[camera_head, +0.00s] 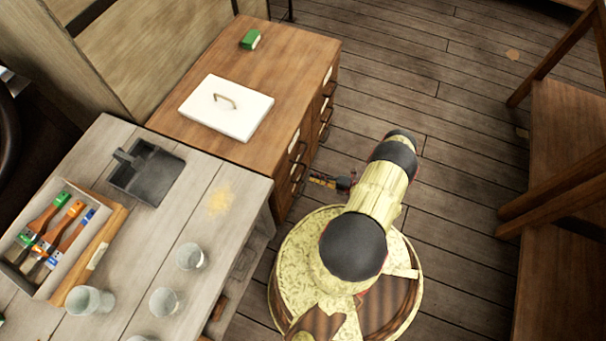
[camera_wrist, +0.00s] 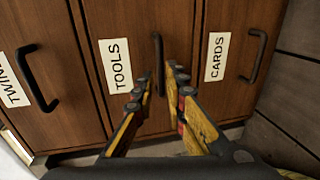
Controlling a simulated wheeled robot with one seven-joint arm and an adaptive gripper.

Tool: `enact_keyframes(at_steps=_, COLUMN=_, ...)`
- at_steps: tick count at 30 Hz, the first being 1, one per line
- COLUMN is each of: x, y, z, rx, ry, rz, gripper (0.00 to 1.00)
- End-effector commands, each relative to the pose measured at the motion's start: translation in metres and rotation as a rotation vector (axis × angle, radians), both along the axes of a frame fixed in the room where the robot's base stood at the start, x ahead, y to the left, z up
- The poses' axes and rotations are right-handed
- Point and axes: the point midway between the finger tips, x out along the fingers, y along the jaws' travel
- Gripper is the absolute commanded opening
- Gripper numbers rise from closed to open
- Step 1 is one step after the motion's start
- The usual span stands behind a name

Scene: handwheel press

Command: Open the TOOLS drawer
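The TOOLS drawer (camera_wrist: 134,40) is a brown wooden front, shut, with a white TOOLS label (camera_wrist: 115,66) and a dark bar handle (camera_wrist: 157,50) in the wrist view. My gripper (camera_wrist: 161,72) is open, its yellow and black fingers apart on either side of the handle's line. The picture does not show clearly whether the fingertips reach around the handle or stop short of it. In the head view my gripper (camera_head: 322,180) is low beside the front of the wooden cabinet (camera_head: 290,62); the drawer labels cannot be read there.
Drawers labelled TWINE (camera_wrist: 14,82) and CARDS (camera_wrist: 214,58) flank the TOOLS drawer, each with a dark handle. A grey table (camera_head: 120,235) with glasses and a brush tray stands left of my arm. Wooden furniture (camera_head: 565,130) stands at right; the floor between is clear.

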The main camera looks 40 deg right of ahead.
Motion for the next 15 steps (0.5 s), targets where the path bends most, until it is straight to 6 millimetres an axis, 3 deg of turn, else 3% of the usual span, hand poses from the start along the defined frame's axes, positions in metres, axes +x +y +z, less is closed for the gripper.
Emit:
enact_keyframes(at_steps=9, x=0.044, y=0.018, z=-0.012, rx=0.001, ry=0.004, rz=0.002, gripper=0.13)
enact_keyframes(at_steps=15, x=0.058, y=0.023, z=-0.014, rx=0.002, ry=0.004, rz=-0.001, gripper=0.13)
